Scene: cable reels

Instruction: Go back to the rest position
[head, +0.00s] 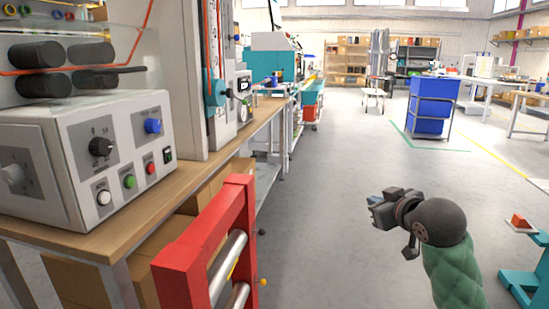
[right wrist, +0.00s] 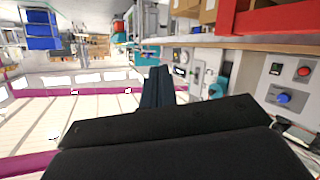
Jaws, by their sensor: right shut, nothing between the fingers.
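My right gripper (head: 378,204) is in the lower right of the head view, on the dark end of my green-sleeved arm. It is shut and empty, held over the open floor, apart from the bench and the red frame. In the right wrist view its dark fingers (right wrist: 157,88) are together with nothing between them; that view is upside down. My left gripper is not in view.
A wooden bench (head: 192,176) on the left carries a grey control box (head: 55,150) with knobs and buttons. A red frame with metal rollers (head: 240,205) stands at its front. A blue bin stand (head: 432,107) is farther back. The grey floor (head: 335,170) between is clear.

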